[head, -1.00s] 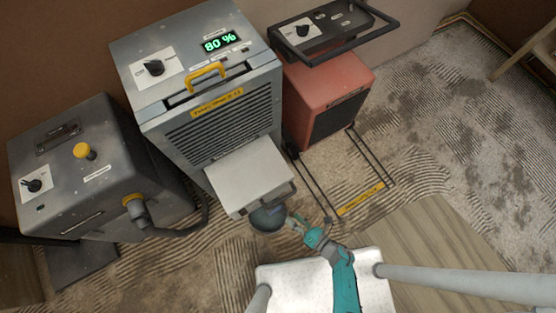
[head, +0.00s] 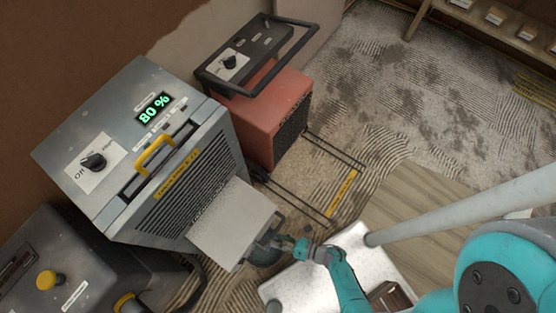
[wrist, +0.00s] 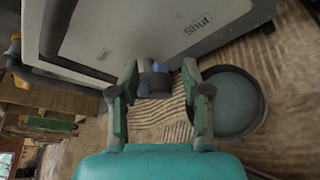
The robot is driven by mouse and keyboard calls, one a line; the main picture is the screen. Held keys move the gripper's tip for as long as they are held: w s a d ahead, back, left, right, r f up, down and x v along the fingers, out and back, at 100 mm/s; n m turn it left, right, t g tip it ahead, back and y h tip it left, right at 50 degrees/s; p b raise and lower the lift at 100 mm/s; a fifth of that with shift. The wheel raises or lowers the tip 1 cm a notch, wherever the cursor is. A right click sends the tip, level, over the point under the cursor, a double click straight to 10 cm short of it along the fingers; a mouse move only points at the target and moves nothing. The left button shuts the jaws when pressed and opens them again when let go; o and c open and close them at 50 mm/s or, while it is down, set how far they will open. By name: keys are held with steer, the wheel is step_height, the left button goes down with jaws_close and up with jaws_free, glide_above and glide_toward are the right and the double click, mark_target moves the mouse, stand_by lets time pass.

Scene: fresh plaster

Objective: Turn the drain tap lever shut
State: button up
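The grey dehumidifier (head: 95,205) stands at the left in the head view. In the wrist view its pale lower body (wrist: 130,30) carries a "Shut" label (wrist: 197,23). A small dark blue part, apparently the drain tap lever (wrist: 155,83), shows below that body, between my fingertips. My gripper (wrist: 161,78) is open, with a finger either side of the lever; I cannot tell whether either touches it. In the head view my gripper (head: 287,244) is low beside the machine's front, and the tap cannot be made out there.
A round dark bucket (wrist: 232,104) stands close to the right finger; it also shows in the head view (head: 262,253). A red heater (head: 268,118) stands behind, and a dark grey machine (head: 55,268) is at lower left. Ridged floor lies open at upper right.

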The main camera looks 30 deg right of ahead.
jaws_close()
steer(key=shift+w+d+f+m, duration=0.2)
steer(key=shift+f+m, duration=0.25)
steer(key=shift+m, duration=0.15)
steer(key=shift+s+f+m+y, duration=0.15)
steer(key=shift+f+m+y, duration=0.45)
steer(key=shift+m+y, duration=0.25)
steer(key=shift+o, duration=0.5)
jaws_free()
steer(key=shift+a+r, duration=0.1)
steer(key=shift+r, duration=0.05)
